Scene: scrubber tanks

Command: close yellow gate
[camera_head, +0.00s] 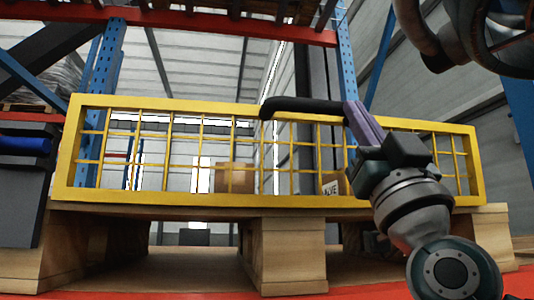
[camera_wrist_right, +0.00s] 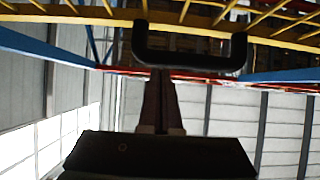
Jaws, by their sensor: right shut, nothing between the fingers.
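The yellow gate (camera_head: 66,160) is a wide barred frame that spans the rack bay in the head view, with its lower edge just above a wooden pallet. A black handle (camera_head: 290,103) is at its upper middle; it also shows as a dark U-shaped bar (camera_wrist_right: 190,60) in the wrist view. My right gripper (camera_head: 354,106) is shut and empty, its fingers at the right end of the handle in the head view. In the wrist view its fingertips (camera_wrist_right: 160,72) overlap the handle bar; I cannot tell whether they touch. My left gripper is not in view.
The wooden pallet (camera_head: 285,255) rests on a red beam below the gate. Cardboard boxes (camera_head: 235,177) show behind the bars. Blue rack uprights (camera_head: 345,55) and a red beam (camera_head: 230,27) frame the bay. A dark block with a blue part (camera_head: 25,145) is at left.

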